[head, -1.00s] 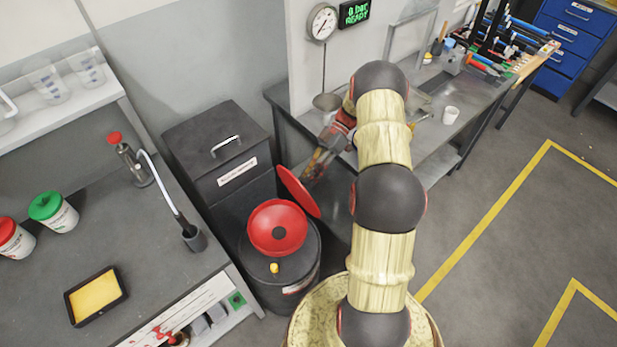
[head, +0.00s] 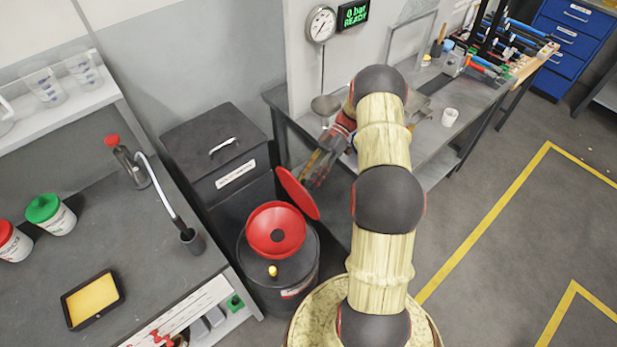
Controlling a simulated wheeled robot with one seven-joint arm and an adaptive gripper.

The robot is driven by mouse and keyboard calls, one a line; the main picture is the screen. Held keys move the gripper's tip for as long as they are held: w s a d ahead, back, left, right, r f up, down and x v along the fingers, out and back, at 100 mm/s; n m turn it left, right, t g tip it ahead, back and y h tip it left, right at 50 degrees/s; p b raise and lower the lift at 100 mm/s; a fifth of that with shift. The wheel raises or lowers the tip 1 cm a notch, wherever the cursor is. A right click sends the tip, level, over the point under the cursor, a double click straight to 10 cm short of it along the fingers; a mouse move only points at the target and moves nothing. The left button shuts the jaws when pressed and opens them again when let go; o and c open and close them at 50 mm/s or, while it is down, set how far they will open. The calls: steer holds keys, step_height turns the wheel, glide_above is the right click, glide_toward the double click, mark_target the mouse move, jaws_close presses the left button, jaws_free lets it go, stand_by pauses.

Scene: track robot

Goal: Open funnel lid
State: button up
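The red funnel (head: 262,240) sits on top of a dark drum (head: 290,279) with a yellow knob. Its red lid (head: 298,192) stands raised and tilted at the funnel's right side, so the funnel's inside and its dark centre show. My gripper (head: 316,172) is just above and to the right of the lid, partly blurred against the dark background. I cannot tell whether its fingers are open or shut, or whether they touch the lid. My arm hides part of the area to the right.
A black lidded bin (head: 218,150) stands behind the drum. A workbench with a white cup (head: 449,117) is behind my arm. The floor at right is clear.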

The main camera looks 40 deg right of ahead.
step_height(320, 180, up, 10)
stand_by(0.6)
steer(key=shift+c, duration=0.3)
